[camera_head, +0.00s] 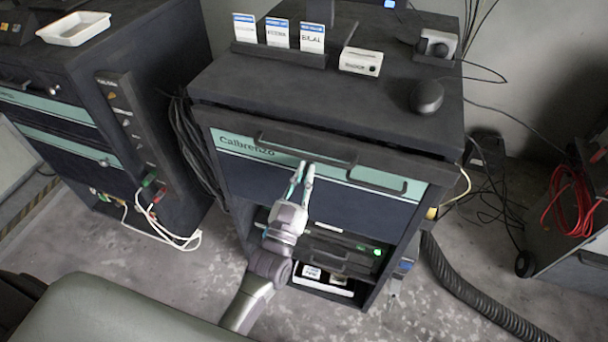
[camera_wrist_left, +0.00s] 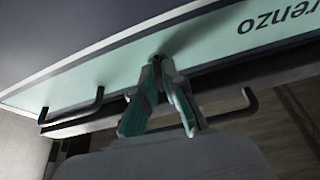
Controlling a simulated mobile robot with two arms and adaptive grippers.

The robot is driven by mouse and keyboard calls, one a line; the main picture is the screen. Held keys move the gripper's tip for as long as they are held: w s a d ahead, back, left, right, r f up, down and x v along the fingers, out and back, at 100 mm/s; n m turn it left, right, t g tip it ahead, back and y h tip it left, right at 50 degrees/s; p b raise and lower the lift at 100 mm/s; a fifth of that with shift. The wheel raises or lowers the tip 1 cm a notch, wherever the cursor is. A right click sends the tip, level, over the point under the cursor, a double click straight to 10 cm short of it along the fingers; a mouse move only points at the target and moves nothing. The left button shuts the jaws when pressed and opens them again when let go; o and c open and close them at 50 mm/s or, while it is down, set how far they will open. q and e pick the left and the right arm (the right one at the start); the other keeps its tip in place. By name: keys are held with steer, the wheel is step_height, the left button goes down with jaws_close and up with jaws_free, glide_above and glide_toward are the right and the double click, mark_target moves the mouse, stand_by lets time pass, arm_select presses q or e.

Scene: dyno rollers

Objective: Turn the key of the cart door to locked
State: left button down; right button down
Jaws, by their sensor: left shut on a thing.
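The cart (camera_head: 330,100) is a dark cabinet with a teal front strip lettered "Calbrenzo" (camera_head: 245,147) and a dark blue door panel (camera_head: 250,183) below it. My left gripper (camera_head: 306,168) reaches up to the middle of the teal strip from below. In the left wrist view its fingertips (camera_wrist_left: 159,58) meet at the strip, closed on a small dark piece, which appears to be the key. The fingers hide most of it, so I cannot tell how the key is turned. My right gripper is not in view.
Black bar handles (camera_head: 375,184) stick out from the cart front on both sides of the gripper. A drawer unit (camera_head: 340,255) with a green light sits lower in the cart. A second cabinet (camera_head: 150,110) stands left. A thick hose (camera_head: 470,300) lies on the floor at right.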

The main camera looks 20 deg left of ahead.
arm_select(q)
steer(key=shift+n+y, duration=0.4)
steer(key=shift+n, duration=0.4)
steer(key=c, duration=1.3)
jaws_free()
steer(key=shift+o, duration=0.2)
steer(key=v, duration=1.2)
steer(key=shift+d+f, duration=0.1)
